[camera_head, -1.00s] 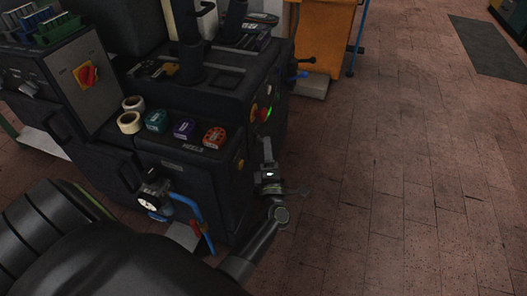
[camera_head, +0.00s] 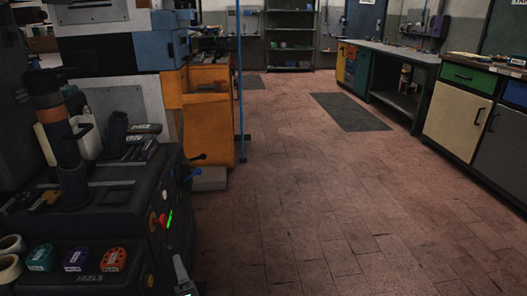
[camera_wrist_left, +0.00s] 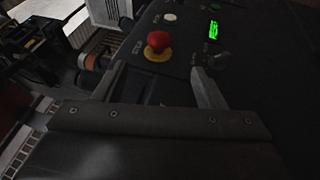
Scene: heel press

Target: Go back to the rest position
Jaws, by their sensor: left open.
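My left gripper (camera_head: 182,272) shows only in part at the bottom edge of the head view, in front of the black heel press machine (camera_head: 140,207). In the left wrist view the left gripper (camera_wrist_left: 156,72) has its two fingers apart, with nothing held between them. A red stop button (camera_wrist_left: 158,41) on a yellow ring sits on the machine's panel just beyond the fingers. A lit green display (camera_wrist_left: 213,31) is to its right. I cannot tell the exact gap between fingers and panel. My right gripper is not in view.
Workbenches (camera_head: 455,115) line the right. The brick floor (camera_head: 320,220) between is clear.

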